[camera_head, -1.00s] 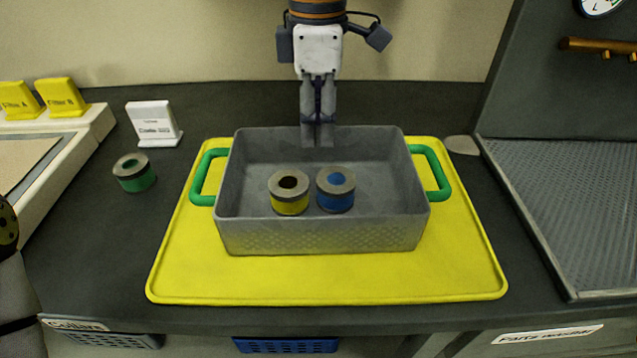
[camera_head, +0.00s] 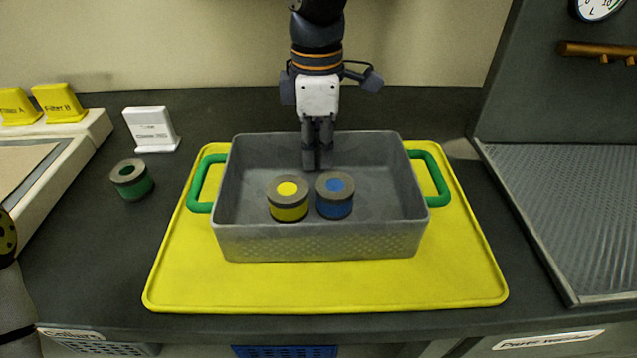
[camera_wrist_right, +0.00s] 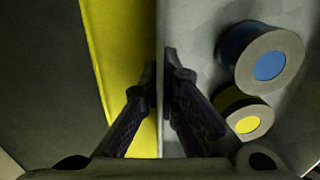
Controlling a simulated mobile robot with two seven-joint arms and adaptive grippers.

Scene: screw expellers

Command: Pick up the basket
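The basket (camera_head: 320,243) is a grey open box with a green handle at each short side. It stands on a yellow mat on the dark counter. Inside it are a yellow filter (camera_head: 288,208) and a blue filter (camera_head: 334,205), each with a grey top. My right gripper (camera_head: 317,163) points down at the middle of the basket's back wall. In the right wrist view, its fingertips (camera_wrist_right: 161,80) are close together on both sides of that wall, closed on it. The rear finger is hidden in the head view. My left gripper is not in view.
A green ring-shaped part (camera_head: 132,180) and a white label stand (camera_head: 151,130) are left of the yellow mat (camera_head: 320,290). Yellow stands (camera_head: 59,104) are at the far left. A grey ribbed tray (camera_head: 570,215) is at the right. The mat's front is clear.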

